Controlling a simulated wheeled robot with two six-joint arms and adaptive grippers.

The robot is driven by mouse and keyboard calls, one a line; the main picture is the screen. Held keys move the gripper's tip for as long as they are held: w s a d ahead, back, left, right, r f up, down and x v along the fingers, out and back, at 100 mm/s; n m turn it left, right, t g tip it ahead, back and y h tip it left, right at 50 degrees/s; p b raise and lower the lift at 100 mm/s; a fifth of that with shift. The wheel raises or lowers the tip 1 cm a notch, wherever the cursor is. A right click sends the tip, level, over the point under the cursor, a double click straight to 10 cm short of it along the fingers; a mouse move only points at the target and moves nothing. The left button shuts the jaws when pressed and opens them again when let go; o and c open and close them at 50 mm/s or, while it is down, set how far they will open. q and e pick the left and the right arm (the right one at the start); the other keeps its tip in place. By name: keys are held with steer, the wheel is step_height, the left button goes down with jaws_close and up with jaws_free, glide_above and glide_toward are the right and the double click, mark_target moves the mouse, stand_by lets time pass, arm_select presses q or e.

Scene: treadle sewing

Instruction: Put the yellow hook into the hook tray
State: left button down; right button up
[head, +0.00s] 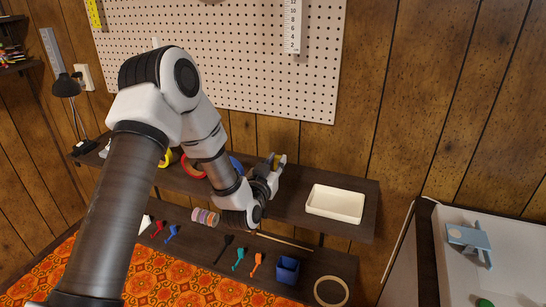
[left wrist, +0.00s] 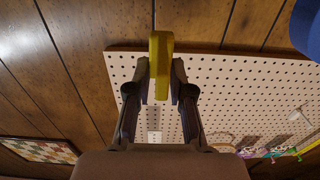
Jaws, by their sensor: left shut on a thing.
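The yellow hook (left wrist: 160,62) stands between my left gripper's fingertips in the left wrist view, held by both fingers. My left gripper (left wrist: 160,82) is shut on it. In the head view the left gripper (head: 276,161) is above the shelf, left of the tray and apart from it; the hook is too small to make out there. The tray (head: 335,216), shallow, cream-white and apparently empty, sits on the right part of the dark shelf. My right gripper is in neither view.
The pegboard (head: 225,55) is on the wall behind the dark shelf (head: 290,214). The shelf between gripper and tray looks clear.

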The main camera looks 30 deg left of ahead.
arm_select(q)
step_height(320, 180, down, 2)
steer(key=shift+w+f+b, duration=0.1)
steer(key=shift+f+b, duration=0.15)
steer(key=shift+b, duration=0.1)
steer(key=shift+a+f, duration=0.4)
steer(key=shift+f, duration=0.05)
steer(key=f+b, duration=0.3)
steer(key=shift+d+f, duration=0.2)
steer(key=shift+f, duration=0.05)
steer(key=shift+f+b, duration=0.4)
steer(key=shift+b, duration=0.1)
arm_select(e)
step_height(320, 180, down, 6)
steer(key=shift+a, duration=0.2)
arm_select(q)
steer(key=shift+f+b, duration=0.3)
steer(key=shift+f, duration=0.15)
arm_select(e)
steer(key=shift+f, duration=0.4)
arm_select(q)
steer(key=c, duration=1)
jaws_free()
steer(key=shift+o, duration=0.2)
